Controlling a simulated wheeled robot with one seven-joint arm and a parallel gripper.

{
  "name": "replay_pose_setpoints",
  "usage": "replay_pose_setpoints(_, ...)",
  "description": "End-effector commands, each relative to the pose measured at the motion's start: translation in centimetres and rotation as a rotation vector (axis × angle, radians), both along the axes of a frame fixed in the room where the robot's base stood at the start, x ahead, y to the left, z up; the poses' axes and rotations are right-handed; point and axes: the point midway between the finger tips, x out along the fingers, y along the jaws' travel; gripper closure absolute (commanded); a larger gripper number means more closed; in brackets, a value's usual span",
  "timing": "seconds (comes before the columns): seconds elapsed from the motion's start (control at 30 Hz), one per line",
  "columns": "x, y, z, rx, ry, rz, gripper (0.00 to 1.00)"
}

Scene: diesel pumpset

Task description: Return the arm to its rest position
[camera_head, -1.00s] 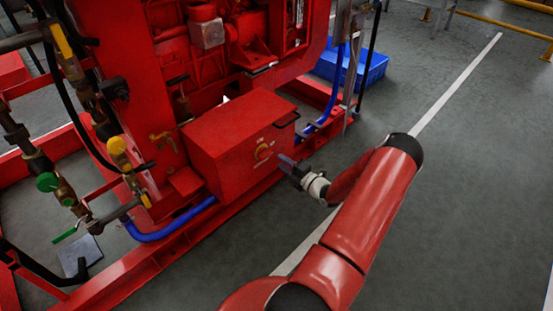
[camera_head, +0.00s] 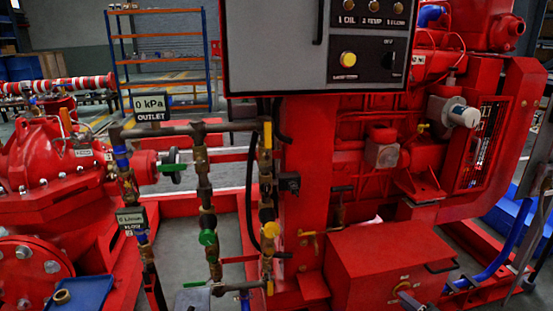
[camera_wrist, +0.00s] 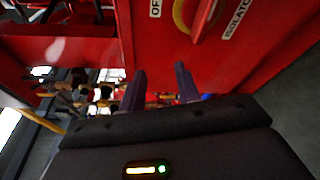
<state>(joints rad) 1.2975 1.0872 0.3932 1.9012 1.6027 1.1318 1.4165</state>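My gripper (camera_wrist: 160,69) shows in the wrist view with its two dark fingers apart and nothing between them. It is close to a red box face with a yellow-ringed isolator switch (camera_wrist: 202,18) that has a red handle, ahead and to the right of the fingers. Labels reading "OF…" and "ISOLATOR" flank the switch. In the head view the red isolator box (camera_head: 385,262) stands at the lower right. My arm is mostly out of that view; a small dark shape at the bottom edge by the box may be my gripper, but I cannot tell.
A grey control panel (camera_head: 320,45) hangs above, with a yellow button and gauge labels. Pipes with valves (camera_head: 207,237) stand left of the box. A red pump (camera_head: 45,170) is at the left. Shelving (camera_head: 160,35) stands behind.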

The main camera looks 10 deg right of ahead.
Motion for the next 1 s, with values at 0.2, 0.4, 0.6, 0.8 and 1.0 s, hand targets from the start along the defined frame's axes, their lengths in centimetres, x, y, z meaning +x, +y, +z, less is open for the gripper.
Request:
replay_pose_setpoints(0.2, 0.8, 11.4, 7.6, -0.579, -0.092, 0.506, 0.67)
replay_pose_setpoints(0.4, -2.0, 19.8, 12.8, -1.067, -0.274, 0.942, 0.67)
replay_pose_setpoints(0.6, -6.7, 25.7, 17.2, -1.519, -0.537, 1.352, 0.67)
replay_pose_setpoints(0.8, -12.1, 29.2, 21.3, -1.937, -0.867, 1.721, 0.67)
replay_pose_setpoints(1.0, -17.5, 30.7, 24.8, 2.056, 1.109, -1.805, 0.67)
